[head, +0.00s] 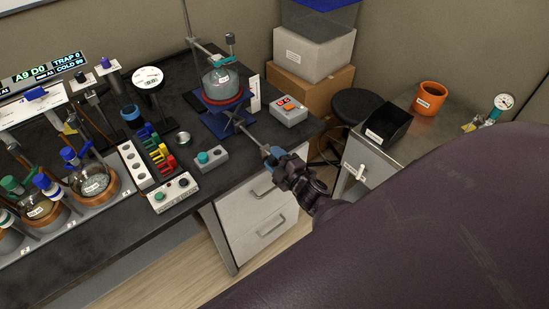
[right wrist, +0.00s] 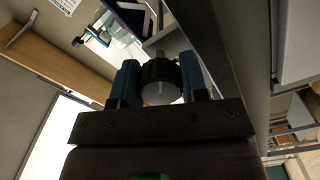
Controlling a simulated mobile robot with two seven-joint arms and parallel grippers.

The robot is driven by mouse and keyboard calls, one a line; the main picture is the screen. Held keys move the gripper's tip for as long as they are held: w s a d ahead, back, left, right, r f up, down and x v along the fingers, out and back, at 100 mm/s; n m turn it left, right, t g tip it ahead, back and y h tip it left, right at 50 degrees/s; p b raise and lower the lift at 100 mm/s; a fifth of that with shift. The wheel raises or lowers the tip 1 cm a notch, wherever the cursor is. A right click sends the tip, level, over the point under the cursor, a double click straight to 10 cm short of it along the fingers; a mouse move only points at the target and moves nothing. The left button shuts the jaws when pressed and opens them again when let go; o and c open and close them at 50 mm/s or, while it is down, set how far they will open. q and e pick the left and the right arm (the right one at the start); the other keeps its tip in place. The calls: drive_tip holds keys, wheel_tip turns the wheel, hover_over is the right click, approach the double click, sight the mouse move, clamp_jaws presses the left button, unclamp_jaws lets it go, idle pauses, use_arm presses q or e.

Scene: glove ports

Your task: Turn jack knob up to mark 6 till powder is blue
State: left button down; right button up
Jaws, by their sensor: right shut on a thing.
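The blue jack (head: 232,124) stands near the right end of the dark bench, with a long rod (head: 249,136) reaching toward the front right. My right gripper (head: 270,156) is at the rod's outer end. In the right wrist view, its two blue fingers (right wrist: 160,82) are shut on a round black knob (right wrist: 159,71) with a pale centre. A glass flask (head: 221,83) sits above the jack in a red ring. Its contents look pale grey; I cannot make out blue powder. An upright white scale (head: 255,95) stands beside the jack; its marks are too small to read. My left gripper is not in view.
A teal-knobbed box (head: 211,159) and a rack of coloured clips (head: 157,149) are to the left. A side bench at right holds a black bin (head: 388,124) and orange pot (head: 430,98).

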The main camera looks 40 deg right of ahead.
drive_tip(key=m, duration=0.5)
drive_tip(key=shift+m, duration=0.3)
idle(0.4)
drive_tip(key=o, duration=0.9)
drive_tip(key=shift+s, duration=0.1)
drive_tip(key=s, duration=1)
drive_tip(key=shift+s+d, duration=0.3)
drive_tip(key=shift+d, duration=0.05)
